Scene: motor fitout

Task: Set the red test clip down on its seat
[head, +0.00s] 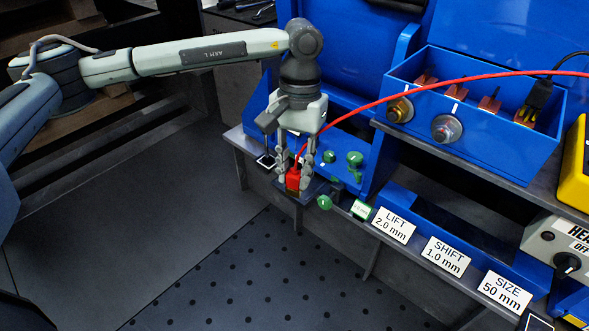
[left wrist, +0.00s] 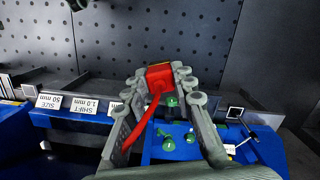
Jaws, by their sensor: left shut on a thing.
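The red test clip (head: 292,181) is a small red block with a red cable (head: 440,84) running from it up and off to the right. My left gripper (head: 301,176) points down and is shut on the clip at its fingertips, above the front edge of the blue fixture. In the left wrist view the clip (left wrist: 158,76) sits between the fingertips of the left gripper (left wrist: 160,82). A dark flat part shows just below the clip; I cannot tell whether they touch or whether it is the seat. My right gripper is not in view.
Several green knobs (head: 355,159) stand close to the right of the gripper. White cards labelled LIFT (head: 393,225), SHIFT (head: 445,255) and SIZE (head: 505,292) line the front edge.

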